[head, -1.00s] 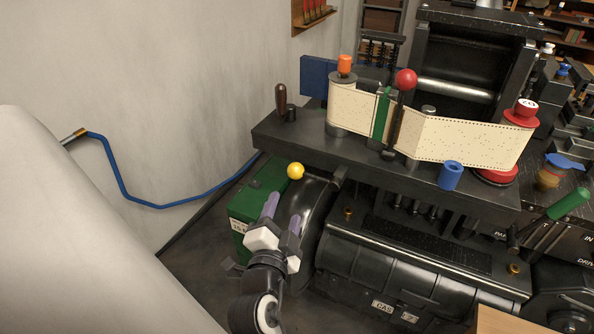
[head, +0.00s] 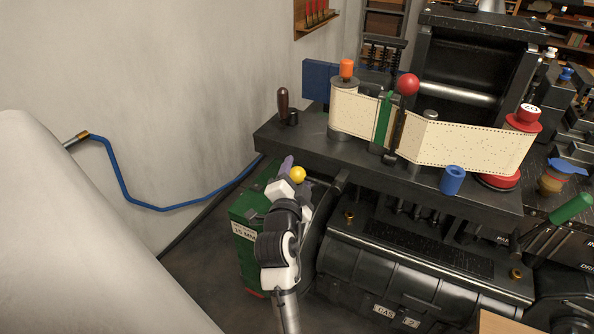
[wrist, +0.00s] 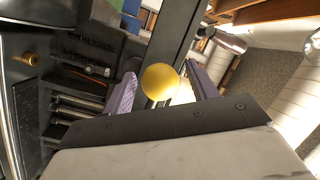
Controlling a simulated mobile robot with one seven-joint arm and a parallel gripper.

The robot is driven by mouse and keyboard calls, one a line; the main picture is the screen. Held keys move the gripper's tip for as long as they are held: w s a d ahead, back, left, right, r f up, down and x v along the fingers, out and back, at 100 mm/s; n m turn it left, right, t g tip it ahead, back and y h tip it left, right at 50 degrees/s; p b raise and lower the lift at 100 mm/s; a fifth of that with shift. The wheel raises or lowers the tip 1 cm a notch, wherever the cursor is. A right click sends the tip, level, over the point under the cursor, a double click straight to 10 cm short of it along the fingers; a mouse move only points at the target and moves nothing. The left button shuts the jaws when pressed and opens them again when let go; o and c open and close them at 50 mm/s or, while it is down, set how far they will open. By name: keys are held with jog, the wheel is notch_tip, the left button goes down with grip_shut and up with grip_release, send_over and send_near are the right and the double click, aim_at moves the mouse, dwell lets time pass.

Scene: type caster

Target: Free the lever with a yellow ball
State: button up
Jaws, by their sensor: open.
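The yellow ball (head: 298,174) tops a lever at the left end of the machine, just below the front edge of the dark tabletop. Its lever rod is mostly hidden behind my arm and the ball. My gripper (head: 290,170) is at the ball in the head view, partly covering the area to its left. In the wrist view the yellow ball (wrist: 160,82) appears between the two purple fingers of my gripper (wrist: 163,92), which are open. A gap shows beside the ball; I cannot tell whether either finger touches it.
A green box (head: 247,215) stands left of my arm. The dark machine tabletop (head: 290,143) overhangs close above the ball. A paper strip (head: 470,146), a red ball (head: 408,84) and a blue cylinder (head: 453,179) are on it. A blue hose (head: 120,180) runs along the wall.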

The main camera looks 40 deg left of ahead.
jog(key=shift+w+a, duration=0.1)
jog(key=shift+w, duration=0.05)
grip_shut()
dwell(0.4)
